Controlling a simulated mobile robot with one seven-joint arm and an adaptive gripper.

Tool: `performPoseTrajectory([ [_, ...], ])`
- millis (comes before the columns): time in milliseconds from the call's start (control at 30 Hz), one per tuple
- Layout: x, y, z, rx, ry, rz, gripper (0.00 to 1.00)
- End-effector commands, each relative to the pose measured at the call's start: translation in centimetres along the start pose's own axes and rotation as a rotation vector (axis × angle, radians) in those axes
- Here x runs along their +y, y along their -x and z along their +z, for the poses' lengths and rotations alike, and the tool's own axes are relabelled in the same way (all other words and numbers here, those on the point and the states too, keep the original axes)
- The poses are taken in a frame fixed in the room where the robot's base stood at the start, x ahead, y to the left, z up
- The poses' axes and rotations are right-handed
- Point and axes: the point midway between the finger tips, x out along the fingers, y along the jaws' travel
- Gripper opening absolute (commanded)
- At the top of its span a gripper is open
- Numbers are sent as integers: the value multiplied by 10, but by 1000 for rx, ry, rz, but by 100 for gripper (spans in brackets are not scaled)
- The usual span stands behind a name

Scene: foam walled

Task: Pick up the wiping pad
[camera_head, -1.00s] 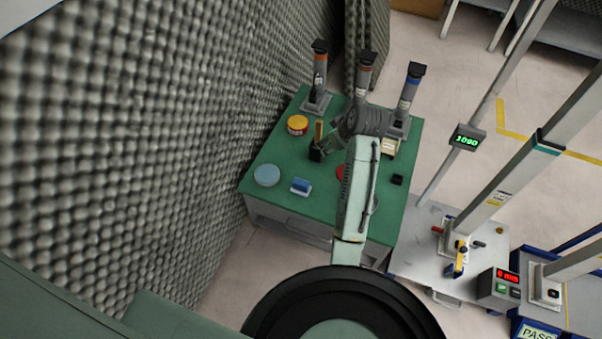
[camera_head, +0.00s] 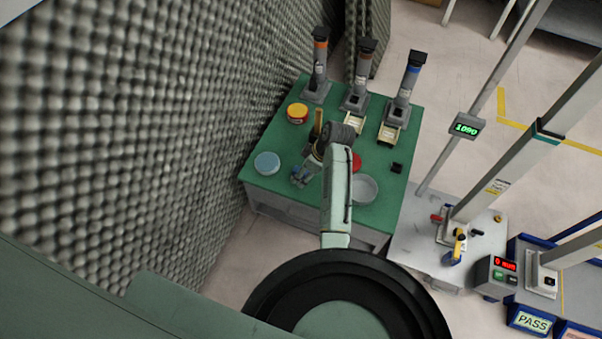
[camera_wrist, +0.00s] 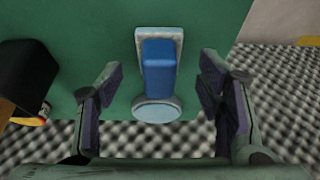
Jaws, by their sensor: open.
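The wiping pad (camera_wrist: 158,62) is a blue block on a pale grey-white base, lying on the green table top. In the wrist view it sits between my open fingers, ahead of the camera. My gripper (camera_wrist: 158,85) is open and empty, with one finger on each side of the pad; contact does not show. In the head view my gripper (camera_head: 302,177) is down over the pad's place and hides most of it.
A pale blue round disc (camera_head: 267,163) lies left of the gripper and shows close to the pad in the wrist view (camera_wrist: 157,111). A yellow-and-red tin (camera_head: 297,113), a red disc (camera_head: 357,162), a grey bowl (camera_head: 364,189) and a small black block (camera_head: 397,168) share the table. The foam wall (camera_head: 170,120) rises at left.

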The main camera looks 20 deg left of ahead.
Motion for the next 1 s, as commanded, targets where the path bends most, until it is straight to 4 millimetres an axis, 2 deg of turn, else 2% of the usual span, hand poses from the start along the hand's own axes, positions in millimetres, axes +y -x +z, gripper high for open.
performPoseTrajectory([
  [133,0,-14,0,-1,0,0,61],
  [367,0,-16,0,-1,0,2,61],
  [1000,0,-15,0,-1,0,2,19],
])
